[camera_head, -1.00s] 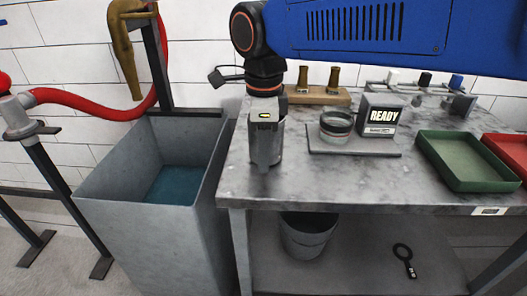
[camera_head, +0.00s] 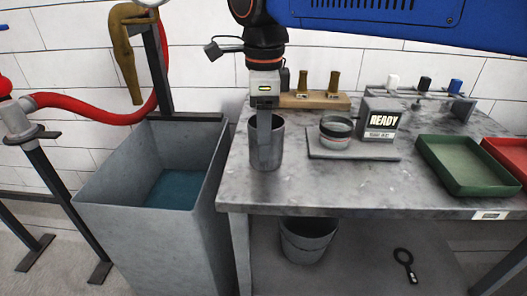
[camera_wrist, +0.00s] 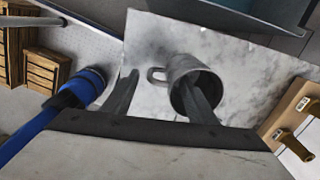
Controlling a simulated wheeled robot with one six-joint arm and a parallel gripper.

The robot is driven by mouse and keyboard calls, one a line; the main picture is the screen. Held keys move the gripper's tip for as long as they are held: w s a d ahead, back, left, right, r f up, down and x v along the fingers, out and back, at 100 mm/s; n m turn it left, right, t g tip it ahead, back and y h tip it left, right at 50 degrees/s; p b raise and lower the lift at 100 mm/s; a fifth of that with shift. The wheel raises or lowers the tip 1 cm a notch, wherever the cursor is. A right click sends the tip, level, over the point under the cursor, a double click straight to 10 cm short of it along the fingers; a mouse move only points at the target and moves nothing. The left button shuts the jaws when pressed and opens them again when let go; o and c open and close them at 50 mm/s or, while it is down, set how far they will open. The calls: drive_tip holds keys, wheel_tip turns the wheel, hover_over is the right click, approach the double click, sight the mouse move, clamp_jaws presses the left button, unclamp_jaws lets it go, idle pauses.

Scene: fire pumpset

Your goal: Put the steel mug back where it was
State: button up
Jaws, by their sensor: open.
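The steel mug (camera_head: 277,150) stands upright on the front left of the grey stone-topped table. In the wrist view the mug (camera_wrist: 181,72) shows its open mouth and its handle, which points left. My gripper (camera_head: 265,140) is above and at the mug, pointing down. In the wrist view my gripper (camera_wrist: 163,78) has its two fingers well apart. One finger lies over or inside the mug's mouth, the other is beyond the handle. I cannot tell how deep the fingertips reach.
A grey bin (camera_head: 150,230) stands left of the table (camera_head: 300,190). Right of the mug are a plate (camera_head: 350,153) with a round container, a READY box (camera_head: 380,120) and a green tray (camera_head: 465,165). A wooden block (camera_head: 300,101) with brass fittings is behind. A bucket (camera_head: 308,240) sits below.

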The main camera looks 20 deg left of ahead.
wheel_tip(320, 180, up, 6)
drive_tip(key=shift+r, duration=0.25)
drive_tip(key=shift+s, duration=0.15)
